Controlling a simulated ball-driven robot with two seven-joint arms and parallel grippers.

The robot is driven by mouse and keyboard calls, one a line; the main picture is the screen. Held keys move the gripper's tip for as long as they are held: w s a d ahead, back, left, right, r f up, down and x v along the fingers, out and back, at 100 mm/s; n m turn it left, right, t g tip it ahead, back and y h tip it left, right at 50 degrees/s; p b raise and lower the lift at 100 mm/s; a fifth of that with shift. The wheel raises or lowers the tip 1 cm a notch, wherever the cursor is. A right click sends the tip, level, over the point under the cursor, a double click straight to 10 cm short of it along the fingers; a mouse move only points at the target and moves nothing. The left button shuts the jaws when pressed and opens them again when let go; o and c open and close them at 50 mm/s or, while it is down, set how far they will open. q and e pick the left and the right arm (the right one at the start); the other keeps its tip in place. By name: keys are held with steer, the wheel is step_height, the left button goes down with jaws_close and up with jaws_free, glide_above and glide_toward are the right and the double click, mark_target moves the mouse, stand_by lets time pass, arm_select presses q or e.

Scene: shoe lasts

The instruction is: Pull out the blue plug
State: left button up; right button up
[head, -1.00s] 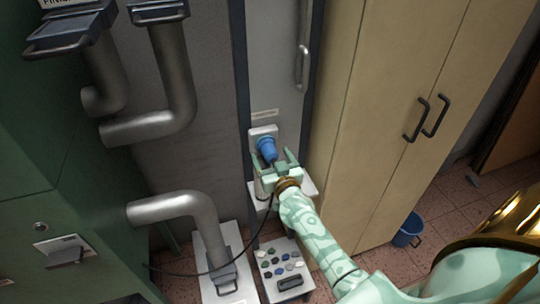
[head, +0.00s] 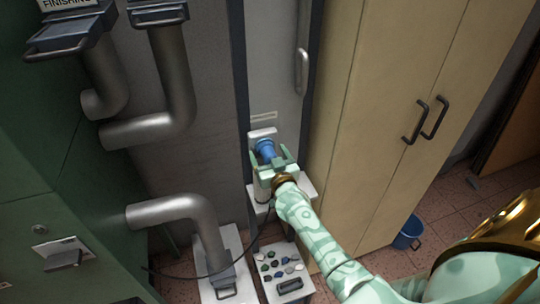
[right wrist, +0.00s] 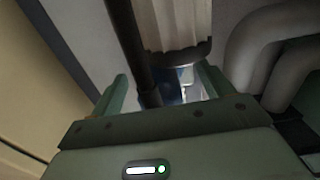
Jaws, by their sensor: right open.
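The blue plug (head: 265,148) sits in a pale wall socket (head: 262,133) on the grey panel, in the middle of the head view. My right gripper (head: 271,155) is open at the plug, with one finger to each side of its lower part. From the head view I cannot tell whether the fingers touch it. In the right wrist view the open fingers show, and a blue part (right wrist: 170,92) is visible between them, partly hidden behind a pale ribbed cylinder with a dark rim (right wrist: 174,28). My left gripper is not in view.
A dark cable (head: 252,238) hangs below the gripper. A pale shelf (head: 305,188) and a box with several coloured knobs (head: 281,264) are lower down. Grey pipes (head: 175,211) stand at left, a beige cabinet (head: 375,130) close at right. A blue bucket (head: 407,232) is on the floor.

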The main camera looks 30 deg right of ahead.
steer(key=shift+w+r+p, duration=0.1)
steer(key=shift+r+p, duration=0.2)
stand_by(0.5)
steer(key=c, duration=1.5)
steer(key=shift+s+f+p, duration=0.2)
steer(key=shift+s+p, duration=0.1)
steer(key=shift+p+v, duration=1.4)
steer(key=shift+v, duration=1.3)
steer(key=shift+f, duration=0.1)
